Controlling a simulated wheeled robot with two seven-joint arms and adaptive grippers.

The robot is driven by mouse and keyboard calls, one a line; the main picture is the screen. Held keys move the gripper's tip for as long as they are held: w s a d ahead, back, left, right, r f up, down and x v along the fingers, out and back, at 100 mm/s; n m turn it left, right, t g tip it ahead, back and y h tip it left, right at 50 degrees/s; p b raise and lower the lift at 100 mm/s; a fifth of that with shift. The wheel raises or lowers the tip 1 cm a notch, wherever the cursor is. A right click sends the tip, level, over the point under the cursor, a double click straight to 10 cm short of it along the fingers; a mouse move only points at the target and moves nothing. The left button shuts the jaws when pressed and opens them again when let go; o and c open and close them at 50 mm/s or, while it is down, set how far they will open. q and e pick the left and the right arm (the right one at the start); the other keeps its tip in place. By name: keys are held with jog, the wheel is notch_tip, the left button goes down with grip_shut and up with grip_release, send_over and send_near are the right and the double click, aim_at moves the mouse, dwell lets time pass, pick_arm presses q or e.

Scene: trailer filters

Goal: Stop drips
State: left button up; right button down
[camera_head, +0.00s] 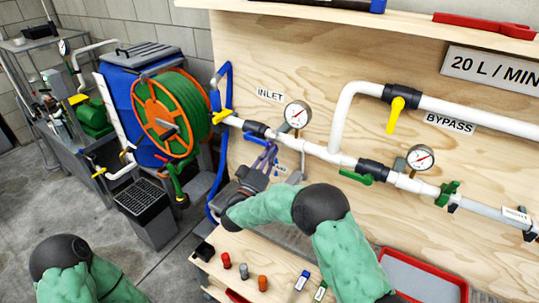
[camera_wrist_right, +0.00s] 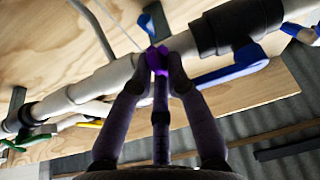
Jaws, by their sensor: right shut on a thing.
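My right gripper (camera_head: 268,158) reaches up to the white pipe just right of the INLET label. In the right wrist view its fingertips (camera_wrist_right: 157,65) are closed around a small purple piece (camera_wrist_right: 157,58) at the pipe (camera_wrist_right: 110,77). Part of that piece is hidden by the fingers, and I cannot tell whether it is a handle or a fitting. The pipe carries a black valve with a green lever (camera_head: 356,177) and two round gauges (camera_head: 298,114) (camera_head: 421,158). A yellow lever (camera_head: 396,114) hangs on the bypass pipe. No drip is visible. My left gripper is out of view.
A dark bin (camera_head: 146,212) stands on the open concrete floor.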

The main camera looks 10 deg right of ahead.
jog(key=shift+w+a+f+m+g+h+b, duration=0.1)
jog(key=shift+m+g+h+b, duration=0.75)
jog(key=shift+m, duration=0.8)
jog(key=shift+w+a+m+g+h+b, duration=0.15)
jog(key=shift+m+g+b, duration=0.4)
jog(key=shift+m+b, duration=0.9)
jog(key=shift+a+f+m+g+h+b, duration=0.1)
jog(key=shift+m+g+h+b, duration=0.55)
jog(key=shift+m, duration=1.25)
jog(key=c, duration=1.2)
grip_release()
jog(key=shift+r, duration=0.1)
jog(key=shift+d, duration=0.1)
